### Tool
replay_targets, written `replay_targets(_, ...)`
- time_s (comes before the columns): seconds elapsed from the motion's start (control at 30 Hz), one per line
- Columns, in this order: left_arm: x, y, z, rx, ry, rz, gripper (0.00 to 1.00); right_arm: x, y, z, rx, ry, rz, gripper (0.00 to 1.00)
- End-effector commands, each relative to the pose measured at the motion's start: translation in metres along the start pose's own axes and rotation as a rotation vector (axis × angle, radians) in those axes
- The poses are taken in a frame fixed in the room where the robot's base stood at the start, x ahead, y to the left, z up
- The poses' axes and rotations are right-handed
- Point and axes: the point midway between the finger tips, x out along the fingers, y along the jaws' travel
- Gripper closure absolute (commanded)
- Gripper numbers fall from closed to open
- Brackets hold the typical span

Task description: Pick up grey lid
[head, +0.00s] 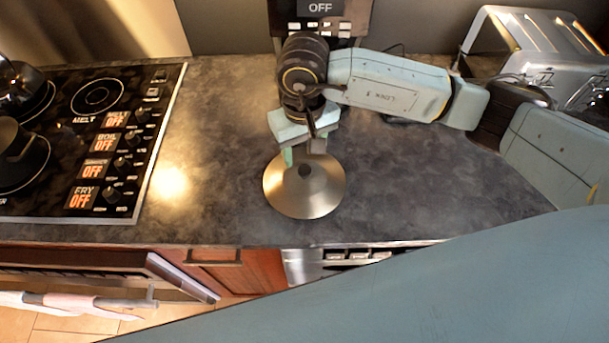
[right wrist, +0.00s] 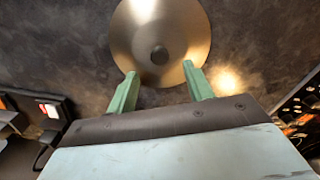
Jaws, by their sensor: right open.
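The grey lid (head: 306,195) is a round metal disc with a dark knob at its middle, lying on the dark counter. It also shows in the right wrist view (right wrist: 180,25), at the top, with its knob (right wrist: 159,55) facing the camera. My right gripper (head: 303,155) is open and empty, above the lid's rear part in the head view. In the right wrist view its two green fingers (right wrist: 160,82) point toward the lid, with the knob between their lines and just beyond the tips. Whether the fingers touch the lid cannot be told. My left gripper is not in view.
A black cooktop (head: 95,130) with dark pans is at the left. A metal toaster-like appliance (head: 535,50) stands at the back right. A dark appliance (head: 320,14) is at the back. The counter (head: 215,110) is clear around the lid; its front edge is close.

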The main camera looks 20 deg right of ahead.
Motion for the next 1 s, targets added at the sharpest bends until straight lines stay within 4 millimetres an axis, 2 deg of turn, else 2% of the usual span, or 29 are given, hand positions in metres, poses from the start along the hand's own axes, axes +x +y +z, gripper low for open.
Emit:
replay_targets(0.27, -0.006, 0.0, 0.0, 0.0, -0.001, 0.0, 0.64, 0.022, 0.0, 0.001, 0.001, -0.003, -0.002, 0.48)
replay_targets(0.53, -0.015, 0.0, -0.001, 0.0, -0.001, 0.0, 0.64, 0.06, 0.0, 0.001, 0.002, -0.002, -0.004, 0.48)
replay_targets(0.83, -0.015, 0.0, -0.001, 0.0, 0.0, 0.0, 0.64, 0.066, 0.001, 0.001, 0.001, 0.001, -0.002, 0.48)
replay_targets(1.0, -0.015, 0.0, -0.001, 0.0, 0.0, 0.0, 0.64, 0.066, 0.001, 0.001, 0.001, 0.001, -0.002, 0.69)
